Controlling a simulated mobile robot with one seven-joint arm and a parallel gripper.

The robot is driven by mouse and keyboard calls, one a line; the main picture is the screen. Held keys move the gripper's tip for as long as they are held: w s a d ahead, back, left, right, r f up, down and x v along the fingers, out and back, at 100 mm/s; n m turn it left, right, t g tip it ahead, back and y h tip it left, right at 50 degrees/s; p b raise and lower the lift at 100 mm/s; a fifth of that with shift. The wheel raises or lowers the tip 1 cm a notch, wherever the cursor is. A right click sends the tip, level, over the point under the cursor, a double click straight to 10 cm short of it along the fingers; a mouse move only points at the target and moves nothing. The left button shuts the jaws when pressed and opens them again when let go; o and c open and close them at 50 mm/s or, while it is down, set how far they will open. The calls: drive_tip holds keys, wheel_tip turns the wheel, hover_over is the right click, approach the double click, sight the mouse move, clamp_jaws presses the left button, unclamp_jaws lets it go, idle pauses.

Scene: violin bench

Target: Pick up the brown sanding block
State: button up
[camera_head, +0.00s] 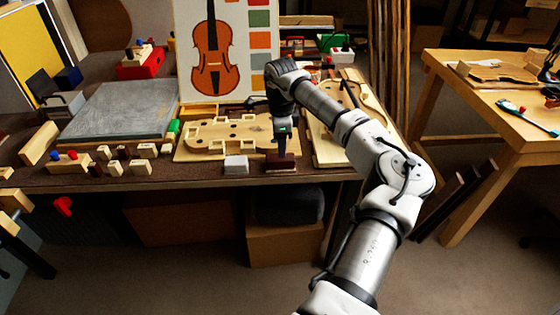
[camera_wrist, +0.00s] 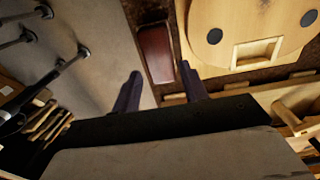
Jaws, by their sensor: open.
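The brown sanding block (camera_head: 281,162) lies near the front edge of the bench, to the right of a white block (camera_head: 236,165). In the wrist view the brown block (camera_wrist: 156,52) shows as a dark red-brown bar in front of and partly between my two fingers. My gripper (camera_head: 282,151) points down just above the block in the head view. In the wrist view my gripper (camera_wrist: 160,69) is open and empty, with one finger toward each long side of the block. The exact height gap and any contact cannot be told.
A pale violin-shaped mould (camera_head: 222,135) lies just behind the block, and its edge is close to the right finger in the wrist view. A violin body (camera_head: 367,103) lies to the right. Small wooden blocks (camera_head: 118,155) stand at left. The bench's front edge is close.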

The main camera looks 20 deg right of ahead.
wheel_tip(320, 180, down, 6)
drive_tip(key=shift+a+r+p, duration=0.15)
drive_tip(key=shift+p, duration=0.65)
drive_tip(key=shift+c, duration=0.3)
drive_tip(key=c, duration=0.6)
drive_tip(key=shift+r, duration=0.15)
wheel_tip(320, 180, up, 20)
drive_tip(key=b, duration=0.2)
